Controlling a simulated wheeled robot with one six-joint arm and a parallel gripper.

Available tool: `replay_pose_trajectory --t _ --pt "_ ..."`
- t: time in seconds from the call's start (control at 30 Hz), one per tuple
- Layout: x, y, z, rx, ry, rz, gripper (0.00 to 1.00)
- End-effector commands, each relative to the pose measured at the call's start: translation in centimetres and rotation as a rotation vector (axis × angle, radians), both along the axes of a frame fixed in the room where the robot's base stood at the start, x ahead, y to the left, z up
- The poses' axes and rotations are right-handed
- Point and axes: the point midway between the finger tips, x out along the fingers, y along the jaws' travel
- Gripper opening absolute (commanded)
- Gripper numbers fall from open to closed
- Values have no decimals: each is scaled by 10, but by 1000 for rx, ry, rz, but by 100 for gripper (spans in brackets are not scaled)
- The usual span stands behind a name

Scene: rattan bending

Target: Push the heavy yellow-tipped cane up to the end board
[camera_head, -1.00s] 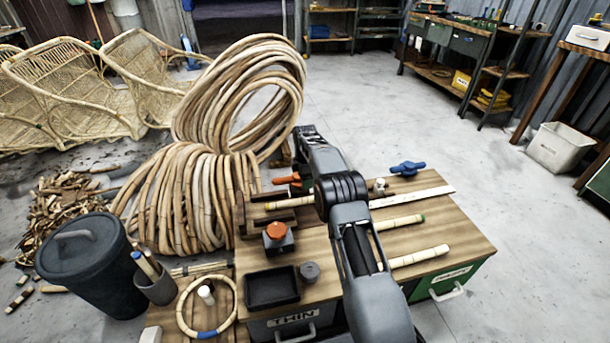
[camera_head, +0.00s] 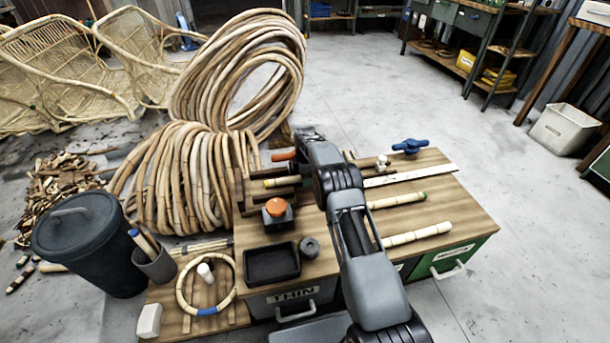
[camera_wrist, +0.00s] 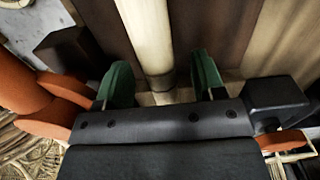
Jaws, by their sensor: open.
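A pale cane with a yellowish tip (camera_head: 276,182) lies at the left of the workbench top, in dark brown wooden pieces; my arm hides the rest of it. In the wrist view a pale cane (camera_wrist: 148,35) runs down between the two green fingers of my gripper (camera_wrist: 161,78). The gripper is open, with a finger on each side of the cane and visible gaps. In the head view my arm hides the gripper. The end board cannot be told for sure from the dark wooden pieces.
A green-tipped cane (camera_head: 397,200) and another pale cane (camera_head: 416,235) lie to the right. An orange-topped item (camera_head: 277,208), a black tray (camera_head: 272,264) and a blue clamp handle (camera_head: 410,146) stand on the bench. Orange parts (camera_wrist: 40,105) flank the gripper.

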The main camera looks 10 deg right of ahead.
Motion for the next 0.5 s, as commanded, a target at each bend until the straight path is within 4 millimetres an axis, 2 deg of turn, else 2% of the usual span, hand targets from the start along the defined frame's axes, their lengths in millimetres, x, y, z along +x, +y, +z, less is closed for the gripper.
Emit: replay_pose_trajectory --t 0.2,0.5 --pt "0 0 0 0 0 0 62" --pt "0 0 0 0 0 0 33"
